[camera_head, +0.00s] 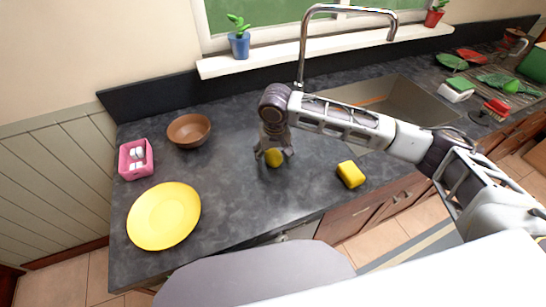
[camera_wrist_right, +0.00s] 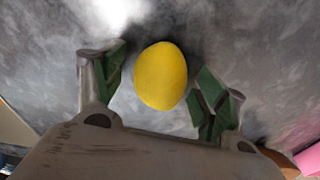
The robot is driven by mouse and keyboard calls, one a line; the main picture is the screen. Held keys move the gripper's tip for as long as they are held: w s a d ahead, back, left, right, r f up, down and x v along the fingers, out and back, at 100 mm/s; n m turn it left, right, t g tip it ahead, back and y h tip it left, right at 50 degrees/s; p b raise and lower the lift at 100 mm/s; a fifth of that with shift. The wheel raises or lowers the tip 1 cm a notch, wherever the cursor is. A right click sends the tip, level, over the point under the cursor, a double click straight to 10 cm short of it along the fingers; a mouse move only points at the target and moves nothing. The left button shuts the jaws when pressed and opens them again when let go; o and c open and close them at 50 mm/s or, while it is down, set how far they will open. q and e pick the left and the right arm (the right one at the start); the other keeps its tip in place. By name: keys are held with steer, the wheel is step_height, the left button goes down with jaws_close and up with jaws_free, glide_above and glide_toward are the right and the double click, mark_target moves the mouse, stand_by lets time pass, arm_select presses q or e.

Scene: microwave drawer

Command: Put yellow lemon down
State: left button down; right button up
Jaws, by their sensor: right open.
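The yellow lemon (camera_head: 274,158) is at the dark countertop, under my right gripper (camera_head: 273,154), in the head view. In the right wrist view the lemon (camera_wrist_right: 161,76) lies between and slightly beyond the fingertips of my right gripper (camera_wrist_right: 160,85). The lemon appears to rest on the counter. My left gripper is not in view.
A yellow sponge (camera_head: 350,174) lies right of the gripper near the counter's front edge. A brown bowl (camera_head: 189,130), a pink box (camera_head: 136,159) and a yellow plate (camera_head: 164,216) stand at left. The sink (camera_head: 400,101) is behind my right arm. Counter between plate and gripper is clear.

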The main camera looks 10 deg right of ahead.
mark_target(273, 152)
steer(key=shift+c, duration=0.3)
steer(key=c, duration=1.2)
steer(key=shift+r, duration=0.1)
steer(key=shift+r, duration=4.95)
